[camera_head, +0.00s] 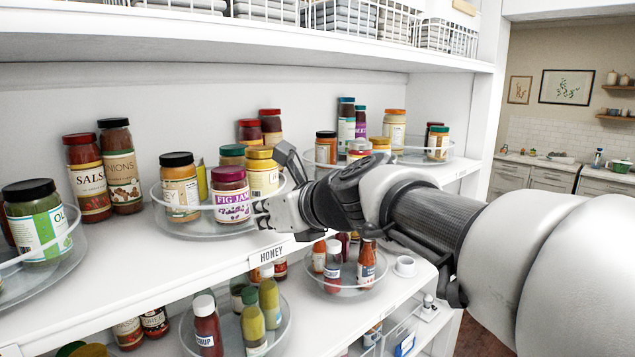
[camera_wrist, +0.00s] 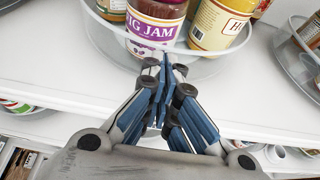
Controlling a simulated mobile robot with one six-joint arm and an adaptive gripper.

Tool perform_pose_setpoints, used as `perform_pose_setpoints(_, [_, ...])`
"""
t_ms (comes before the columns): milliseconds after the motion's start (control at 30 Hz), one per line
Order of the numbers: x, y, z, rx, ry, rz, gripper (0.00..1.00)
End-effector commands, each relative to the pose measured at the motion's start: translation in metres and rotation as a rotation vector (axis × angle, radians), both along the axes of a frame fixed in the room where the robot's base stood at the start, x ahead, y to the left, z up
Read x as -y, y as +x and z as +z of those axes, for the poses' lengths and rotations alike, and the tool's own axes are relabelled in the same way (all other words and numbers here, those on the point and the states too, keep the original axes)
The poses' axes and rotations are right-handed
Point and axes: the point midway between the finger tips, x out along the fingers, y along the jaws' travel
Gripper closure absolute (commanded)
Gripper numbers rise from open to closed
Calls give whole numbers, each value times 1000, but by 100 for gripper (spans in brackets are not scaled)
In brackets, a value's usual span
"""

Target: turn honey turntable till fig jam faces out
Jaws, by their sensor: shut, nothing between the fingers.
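The honey turntable (camera_head: 185,232) is a clear round tray on the middle shelf, above the HONEY label (camera_head: 272,254). The fig jam jar (camera_head: 231,196), purple-lidded with a purple and white label, stands at its front, label toward the shelf edge. It also shows in the wrist view (camera_wrist: 153,22) at the top, just beyond the fingertips. Other jars stand around it, among them a yellow-lidded one (camera_head: 262,172) and a black-lidded one (camera_head: 179,187). My gripper (camera_wrist: 163,68) is shut and empty at the turntable's front rim; I cannot tell whether it touches. In the head view the gripper's tip is partly hidden.
Another turntable with jars (camera_head: 400,155) stands to the right, and one with a green-labelled jar (camera_head: 40,222) to the left. Lower shelf turntables hold bottles (camera_head: 253,322). The shelf front left of the label is clear.

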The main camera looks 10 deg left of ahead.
Motion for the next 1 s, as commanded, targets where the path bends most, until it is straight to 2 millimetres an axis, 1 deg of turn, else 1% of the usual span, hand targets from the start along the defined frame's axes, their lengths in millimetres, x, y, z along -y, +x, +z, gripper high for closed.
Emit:
perform_pose_setpoints(167, [1,3,0,-1,-1,0,100])
perform_pose_setpoints(467, [6,14,0,-1,-1,0,100])
perform_pose_setpoints(767, [6,14,0,0,0,0,100])
perform_pose_setpoints(1000, [17,6,0,1,1,-1,100])
